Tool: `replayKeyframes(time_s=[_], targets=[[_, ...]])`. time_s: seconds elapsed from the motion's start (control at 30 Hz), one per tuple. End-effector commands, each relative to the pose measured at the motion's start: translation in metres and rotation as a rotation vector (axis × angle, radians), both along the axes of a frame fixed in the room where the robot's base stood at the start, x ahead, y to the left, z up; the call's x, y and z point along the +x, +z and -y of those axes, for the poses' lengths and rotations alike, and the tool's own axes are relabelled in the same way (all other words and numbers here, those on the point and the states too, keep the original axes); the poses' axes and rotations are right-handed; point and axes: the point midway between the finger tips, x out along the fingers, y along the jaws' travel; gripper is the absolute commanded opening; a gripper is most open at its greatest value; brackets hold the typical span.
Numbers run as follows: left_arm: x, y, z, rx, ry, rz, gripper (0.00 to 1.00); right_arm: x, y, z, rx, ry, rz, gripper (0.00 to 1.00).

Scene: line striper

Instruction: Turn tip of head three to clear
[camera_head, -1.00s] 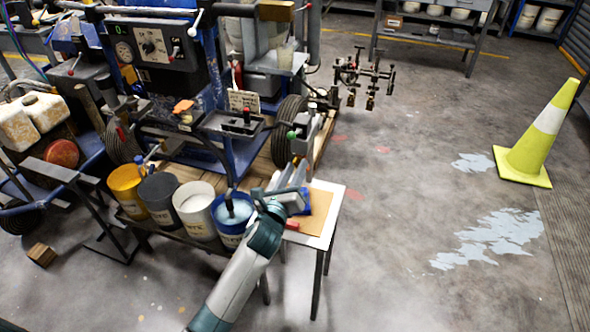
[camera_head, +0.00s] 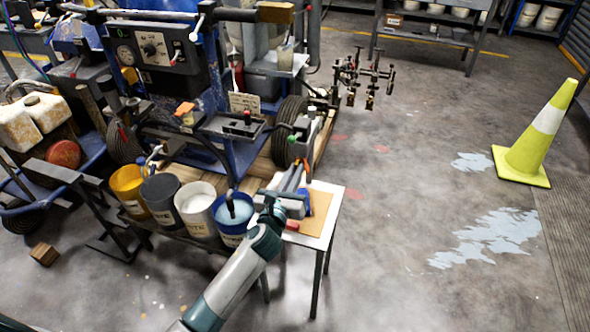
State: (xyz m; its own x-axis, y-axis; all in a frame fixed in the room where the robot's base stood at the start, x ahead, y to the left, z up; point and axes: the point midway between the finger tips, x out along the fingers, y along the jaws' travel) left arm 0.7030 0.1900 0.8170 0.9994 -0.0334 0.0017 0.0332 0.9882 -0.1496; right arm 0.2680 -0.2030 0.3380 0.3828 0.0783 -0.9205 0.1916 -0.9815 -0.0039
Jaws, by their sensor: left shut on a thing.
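My left gripper (camera_head: 301,174) reaches up from the bottom over the small white-topped table. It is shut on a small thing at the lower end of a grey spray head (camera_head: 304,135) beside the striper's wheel. My gripper mostly hides that thing, and a small orange-red piece (camera_head: 308,164) shows at its fingertips. I cannot tell which way the tip points. More black spray heads with brass ends (camera_head: 366,76) hang on a bracket further back. I cannot tell which head is number three. My right gripper is not in view.
The small table (camera_head: 328,222) carries a brown board (camera_head: 320,203) and a red block (camera_head: 292,225). Several paint buckets, including a blue one (camera_head: 233,238), stand left of my arm. The striper's wheel (camera_head: 289,125) is close behind. Open floor and a yellow cone (camera_head: 535,140) lie right.

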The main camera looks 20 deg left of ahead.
Motion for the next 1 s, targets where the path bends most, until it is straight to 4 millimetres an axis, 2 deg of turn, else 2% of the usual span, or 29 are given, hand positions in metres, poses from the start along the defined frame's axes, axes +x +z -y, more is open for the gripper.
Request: replayKeyframes(time_s=[0.23,0.53,0.57,0.6,0.63,0.83,0.87,0.93,1.0], targets=[[0.0005,0.0015,0.0000,0.138,-0.001,0.006,0.00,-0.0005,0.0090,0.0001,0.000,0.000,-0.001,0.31],[0.0007,0.0009,0.0000,0.152,0.001,0.007,0.00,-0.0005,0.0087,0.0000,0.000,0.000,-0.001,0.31],[0.0007,0.0009,0.0000,0.152,0.001,0.007,0.15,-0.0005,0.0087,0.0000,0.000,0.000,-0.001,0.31],[0.0007,0.0009,0.0000,0.152,0.001,0.007,0.24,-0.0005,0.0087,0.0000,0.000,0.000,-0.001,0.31],[0.0006,0.0008,0.0000,0.151,0.001,0.007,0.30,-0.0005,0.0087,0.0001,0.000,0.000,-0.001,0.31],[0.0005,0.0005,0.0000,0.151,0.000,0.006,0.30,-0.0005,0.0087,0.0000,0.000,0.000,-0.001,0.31],[0.0004,0.0004,0.0001,0.151,0.000,0.006,0.34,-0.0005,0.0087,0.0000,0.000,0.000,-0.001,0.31],[0.0004,0.0003,0.0001,0.150,0.000,0.006,0.51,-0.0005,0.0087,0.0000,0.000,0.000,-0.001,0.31],[0.0003,0.0003,0.0001,0.150,0.000,0.006,0.51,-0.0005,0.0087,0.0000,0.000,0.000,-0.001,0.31]])
